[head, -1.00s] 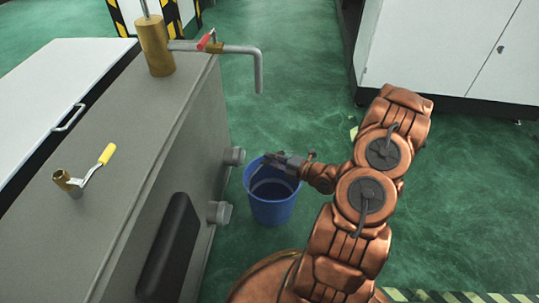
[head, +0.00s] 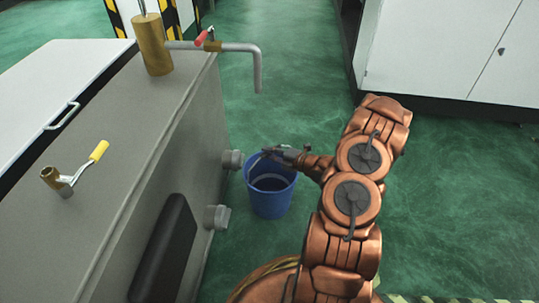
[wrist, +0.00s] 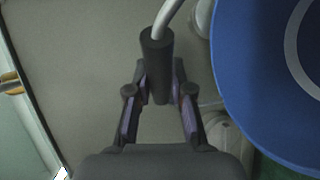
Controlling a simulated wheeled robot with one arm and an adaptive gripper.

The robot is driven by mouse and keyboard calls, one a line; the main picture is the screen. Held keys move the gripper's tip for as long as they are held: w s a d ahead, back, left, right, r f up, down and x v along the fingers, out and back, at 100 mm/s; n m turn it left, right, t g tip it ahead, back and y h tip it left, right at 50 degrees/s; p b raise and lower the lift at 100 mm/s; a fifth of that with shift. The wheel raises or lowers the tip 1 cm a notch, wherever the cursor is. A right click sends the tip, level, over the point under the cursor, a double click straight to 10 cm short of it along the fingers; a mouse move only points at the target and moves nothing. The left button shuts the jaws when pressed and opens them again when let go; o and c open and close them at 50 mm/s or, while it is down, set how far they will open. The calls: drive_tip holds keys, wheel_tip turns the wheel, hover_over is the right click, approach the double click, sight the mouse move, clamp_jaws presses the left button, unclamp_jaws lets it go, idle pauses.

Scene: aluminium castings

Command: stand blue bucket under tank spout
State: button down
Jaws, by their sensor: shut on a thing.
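The blue bucket (head: 270,200) is upright beside the grey tank (head: 200,180) in the head view. Its open top faces up. My gripper (head: 288,154) is at the bucket's far rim in that view. In the wrist view my gripper (wrist: 158,88) is shut on the dark grip of the bucket's handle (wrist: 157,55), with the bucket (wrist: 250,90) to the right. The tank spout (head: 257,70) bends down from the tank's far end, higher and farther back than the bucket. I cannot tell whether the bucket's base touches the floor.
Two stubby fittings (head: 231,159) stick out of the tank's side close to the bucket. A red-handled valve (head: 203,38) sits on the spout pipe. Green floor (head: 300,90) is clear beyond the bucket. A white cabinet (head: 440,45) stands at the back right.

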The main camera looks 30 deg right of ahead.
drive_tip(key=c, duration=1)
unclamp_jaws()
drive_tip(key=shift+f, duration=0.1)
drive_tip(key=shift+c, duration=0.2)
